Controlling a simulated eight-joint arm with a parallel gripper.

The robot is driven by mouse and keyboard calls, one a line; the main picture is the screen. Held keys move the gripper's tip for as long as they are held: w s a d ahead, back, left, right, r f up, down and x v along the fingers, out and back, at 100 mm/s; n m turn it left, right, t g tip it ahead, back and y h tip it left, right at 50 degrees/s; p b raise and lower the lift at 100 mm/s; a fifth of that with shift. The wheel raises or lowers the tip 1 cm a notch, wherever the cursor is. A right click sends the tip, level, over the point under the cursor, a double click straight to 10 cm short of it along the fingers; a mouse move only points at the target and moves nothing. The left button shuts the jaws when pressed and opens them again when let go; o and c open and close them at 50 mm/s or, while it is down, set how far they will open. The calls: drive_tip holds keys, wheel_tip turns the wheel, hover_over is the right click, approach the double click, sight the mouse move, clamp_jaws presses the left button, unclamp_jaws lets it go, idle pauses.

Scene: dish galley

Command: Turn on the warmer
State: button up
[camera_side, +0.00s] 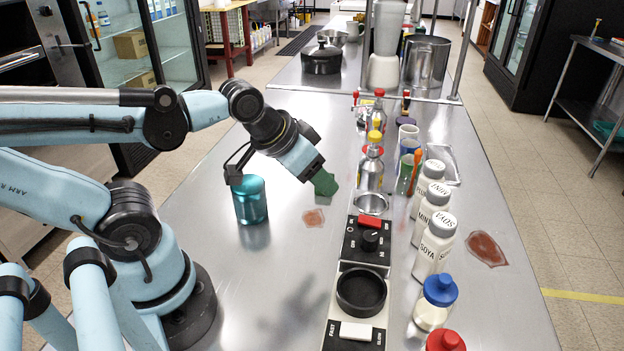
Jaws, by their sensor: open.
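A narrow appliance with a black control panel (352,253) stands on the steel counter, right of my arm; it looks like the warmer. The panel carries a red rocker switch (370,221) and a black round knob (370,240). A small metal bowl (372,203) sits at its far end. A second section nearer the camera has a round black well (361,292) and a white switch (356,333) marked FAST and SLOW. I cannot tell the red switch's position. My gripper (325,183), with green fingertips, is open, above the counter, left of the bowl and apart from the panel.
A teal cup (250,202) stands left of my gripper. Several white labelled bottles (434,243) line the appliance's right side. Bottles with red and yellow caps (371,165) stand beyond the bowl. Reddish stains (486,249) mark the counter. The counter left of the appliance is mostly clear.

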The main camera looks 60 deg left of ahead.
drive_tip(key=shift+w+d+r, duration=0.1)
drive_tip(key=shift+w+r, duration=0.15)
drive_tip(key=c, duration=0.5)
drive_tip(key=w+r+m+g, duration=0.1)
drive_tip(key=w+d+r+m+g, duration=0.1)
drive_tip(key=w+r+m+g, duration=0.1)
drive_tip(key=shift+d, duration=0.25)
clamp_jaws()
drive_tip(key=w+d+r+m+g+y, duration=0.1)
drive_tip(key=w+d+r+m+g, duration=0.1)
drive_tip(key=w+d+m+g, duration=0.2)
drive_tip(key=shift+w+d+r+m+g, duration=0.15)
drive_tip(key=shift+w+r+m+g, duration=0.2)
drive_tip(key=shift+w+m+g, duration=0.55)
drive_tip(key=shift+w, duration=0.3)
